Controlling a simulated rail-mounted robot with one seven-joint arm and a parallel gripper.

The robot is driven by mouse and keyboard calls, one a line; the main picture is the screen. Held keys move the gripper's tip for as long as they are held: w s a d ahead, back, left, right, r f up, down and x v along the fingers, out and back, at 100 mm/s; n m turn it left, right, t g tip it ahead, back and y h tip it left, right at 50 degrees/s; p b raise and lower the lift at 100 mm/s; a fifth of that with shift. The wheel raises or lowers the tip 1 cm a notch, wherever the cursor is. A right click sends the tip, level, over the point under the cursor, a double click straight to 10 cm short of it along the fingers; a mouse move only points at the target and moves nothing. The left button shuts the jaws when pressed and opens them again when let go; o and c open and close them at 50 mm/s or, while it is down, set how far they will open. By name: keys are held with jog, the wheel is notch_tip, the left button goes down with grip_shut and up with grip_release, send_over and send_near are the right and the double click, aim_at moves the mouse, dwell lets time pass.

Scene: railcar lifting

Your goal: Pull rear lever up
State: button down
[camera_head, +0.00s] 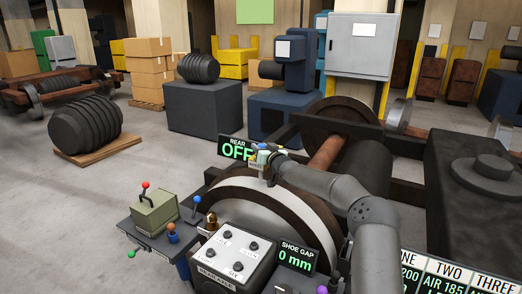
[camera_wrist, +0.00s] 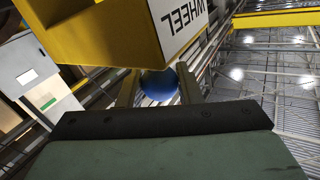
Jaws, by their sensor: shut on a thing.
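My gripper (camera_head: 262,158) is at the far rim of the large wheel, just right of the display sign reading REAR OFF (camera_head: 237,150). In the wrist view, its two fingers are on either side of a blue ball knob (camera_wrist: 160,84), shut on it. The knob's shaft is hidden in the wrist view. A yellow block with a white WHEEL label (camera_wrist: 180,20) is close above the fingers.
A side console carries a red-knobbed lever (camera_head: 145,187), a blue-knobbed lever (camera_head: 197,202) and an orange knob (camera_head: 172,227). A white button box (camera_head: 228,255) and a SHOE GAP 0 mm display (camera_head: 295,258) stand near my arm. Open floor lies to the left.

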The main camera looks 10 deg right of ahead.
notch_tip(320, 180, up, 4)
jog(key=shift+f+p, duration=0.15)
jog(key=shift+p, duration=0.45)
jog(key=c, duration=1.1)
grip_release()
jog(key=shift+o, duration=0.2)
jog(key=shift+s+d+f, duration=0.1)
jog(key=shift+s, duration=0.05)
jog(key=b+v, duration=0.4)
jog(key=v, duration=1.3)
jog(key=shift+b, duration=0.3)
